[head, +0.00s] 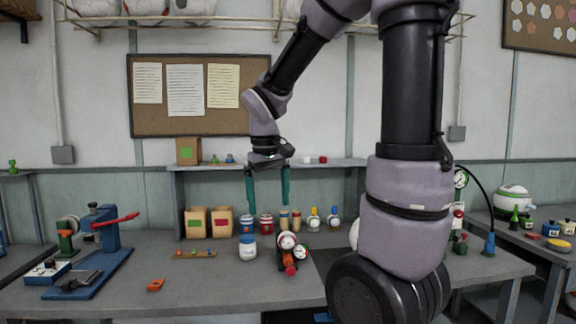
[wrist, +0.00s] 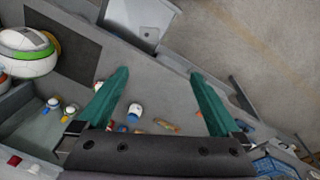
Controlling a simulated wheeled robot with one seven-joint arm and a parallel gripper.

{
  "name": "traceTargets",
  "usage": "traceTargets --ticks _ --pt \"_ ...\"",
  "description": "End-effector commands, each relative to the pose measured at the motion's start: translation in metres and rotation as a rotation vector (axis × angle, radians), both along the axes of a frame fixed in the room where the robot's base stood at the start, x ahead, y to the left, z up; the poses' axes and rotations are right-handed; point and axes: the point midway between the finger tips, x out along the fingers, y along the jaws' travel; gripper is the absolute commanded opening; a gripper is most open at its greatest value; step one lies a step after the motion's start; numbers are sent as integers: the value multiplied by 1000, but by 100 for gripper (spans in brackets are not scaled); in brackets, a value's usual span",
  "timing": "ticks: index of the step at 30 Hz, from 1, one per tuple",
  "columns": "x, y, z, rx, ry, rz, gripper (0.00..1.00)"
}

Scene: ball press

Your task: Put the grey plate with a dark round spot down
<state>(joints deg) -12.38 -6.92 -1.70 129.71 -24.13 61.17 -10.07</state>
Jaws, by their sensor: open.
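My gripper (head: 268,205) has two teal fingers that are spread apart and point down above the middle of the bench. In the wrist view my gripper (wrist: 160,75) is also open, with nothing held between its fingers. A dark grey flat piece (head: 82,281) lies on the blue base of the press (head: 108,235) at the left, well away from my gripper. I cannot tell whether it is the grey plate, and I cannot make out a dark round spot on it.
Boxes (head: 196,222) and small bottles line the bench's back. An orange piece (head: 156,285) lies in front. The front middle of the bench (head: 215,285) is clear.

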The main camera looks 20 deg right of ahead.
Motion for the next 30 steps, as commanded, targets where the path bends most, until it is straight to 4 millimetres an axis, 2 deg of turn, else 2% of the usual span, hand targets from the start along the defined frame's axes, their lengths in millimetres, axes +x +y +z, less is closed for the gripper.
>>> traceTargets --ticks 1,6,12,18,30 --pt "-12 -4 17 47 -57 -54 100" --pt "-51 -7 58 209 -232 -231 100" --pt "-88 -6 88 363 -395 -385 100" --pt "-103 -5 98 432 -467 -448 100" --pt "-104 -5 99 438 -471 -452 100"
